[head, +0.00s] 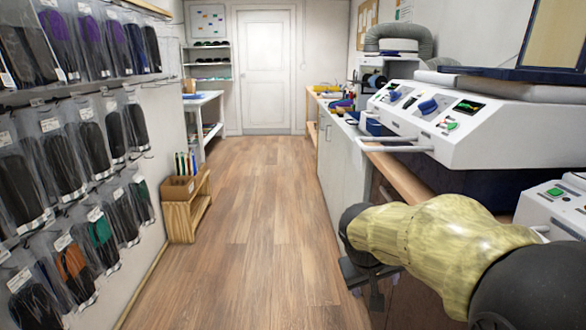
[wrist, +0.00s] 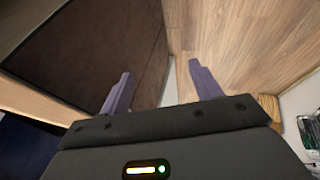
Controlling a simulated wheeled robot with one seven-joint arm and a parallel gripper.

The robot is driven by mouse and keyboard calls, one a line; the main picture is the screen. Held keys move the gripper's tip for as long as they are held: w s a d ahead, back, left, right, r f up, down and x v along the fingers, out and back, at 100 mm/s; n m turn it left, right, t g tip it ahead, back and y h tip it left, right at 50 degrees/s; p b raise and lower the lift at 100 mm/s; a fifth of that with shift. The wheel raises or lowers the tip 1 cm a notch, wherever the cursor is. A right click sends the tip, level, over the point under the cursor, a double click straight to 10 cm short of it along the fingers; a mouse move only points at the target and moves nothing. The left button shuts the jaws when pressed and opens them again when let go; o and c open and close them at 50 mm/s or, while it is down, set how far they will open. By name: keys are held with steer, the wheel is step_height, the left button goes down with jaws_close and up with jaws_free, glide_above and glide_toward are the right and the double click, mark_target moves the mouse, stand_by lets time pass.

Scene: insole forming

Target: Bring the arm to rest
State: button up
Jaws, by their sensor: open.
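My arm, in a yellowish sleeve with dark joints, reaches in from the lower right of the head view. My gripper (wrist: 160,82) shows in the wrist view with its two purple-grey fingers spread apart. Nothing is between the fingers. They point over the wood floor (wrist: 225,40) beside a dark brown panel (wrist: 110,45). In the head view the gripper end (head: 372,285) is a small dark shape under the arm, partly hidden, beside the bench front.
A white forming machine (head: 480,130) with bar handles stands on the right bench, close to my arm. Packaged insoles (head: 70,150) hang on the left wall. A small wooden stand (head: 187,205) is at the left. The aisle floor (head: 250,210) is clear up to the white door (head: 266,75).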

steer(key=s+a+f+m+g+y, duration=0.1)
steer(key=s+f+m+g+y, duration=0.15)
steer(key=s+f, duration=1.1)
step_height(320, 180, up, 37)
steer(key=p, duration=3.7)
steer(key=shift+s+a+n+t+y+p, duration=0.15)
steer(key=shift+s+n+t+y+p, duration=0.2)
steer(key=shift+n+y, duration=0.1)
steer(key=shift+f, duration=0.1)
